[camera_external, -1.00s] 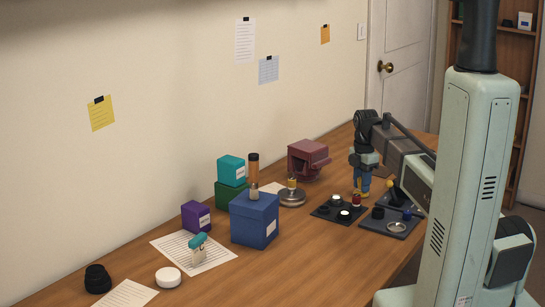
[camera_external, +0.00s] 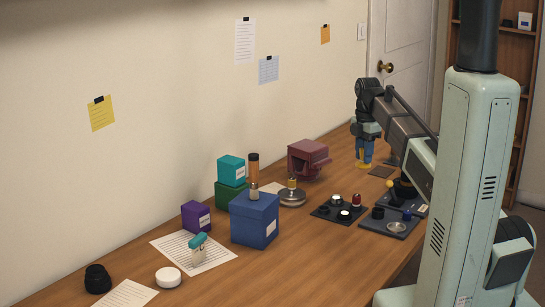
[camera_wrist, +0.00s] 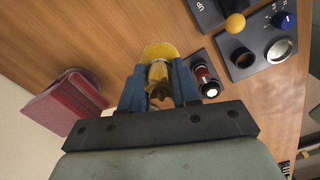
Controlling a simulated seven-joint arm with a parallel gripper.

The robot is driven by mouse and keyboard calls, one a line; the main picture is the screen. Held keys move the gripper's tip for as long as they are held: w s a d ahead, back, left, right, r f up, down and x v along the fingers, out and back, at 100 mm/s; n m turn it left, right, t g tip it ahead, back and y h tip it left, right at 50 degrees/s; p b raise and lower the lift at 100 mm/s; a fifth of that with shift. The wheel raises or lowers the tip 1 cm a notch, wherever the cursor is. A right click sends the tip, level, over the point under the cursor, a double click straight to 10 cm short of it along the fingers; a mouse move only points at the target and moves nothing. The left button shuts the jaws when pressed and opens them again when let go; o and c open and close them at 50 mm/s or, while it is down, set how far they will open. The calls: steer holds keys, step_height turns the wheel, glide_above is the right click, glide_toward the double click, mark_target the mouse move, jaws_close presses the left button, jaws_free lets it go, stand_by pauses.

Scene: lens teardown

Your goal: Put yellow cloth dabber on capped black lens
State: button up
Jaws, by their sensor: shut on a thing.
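My gripper (camera_external: 365,152) is shut on the yellow cloth dabber (camera_external: 364,165) and holds it at the far end of the table. In the wrist view, the dabber's yellow head (camera_wrist: 160,50) sticks out between the blue fingers of my gripper (camera_wrist: 158,82), its tan gathered cloth between them. Whether it touches the table is unclear. A black, stepped, lens-like cylinder (camera_external: 97,279) stands upright at the near left, far from my gripper. Another dark round piece (camera_external: 403,188) sits on the right-hand tray. I cannot tell for certain which is the capped black lens.
A dark holder (camera_external: 325,211) with a red-topped piece (camera_external: 356,200) and a dark tray (camera_external: 389,229) lie at the right. A maroon box (camera_external: 307,158), a blue box (camera_external: 254,219) and a white disc (camera_external: 168,277) also stand on the table. The front middle is clear.

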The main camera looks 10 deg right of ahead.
step_height(320, 180, up, 11)
steer(key=s+a+n, duration=0.3)
steer(key=a+n, duration=0.1)
steer(key=a, duration=1.7)
steer(key=s+a+n, duration=0.3)
steer(key=a+n, duration=0.1)
steer(key=a, duration=1.8)
steer(key=n, duration=0.8)
glide_above(95, 269)
step_height(95, 269, down, 4)
steer(key=shift+f, duration=5.7)
steer(key=shift+f, duration=0.15)
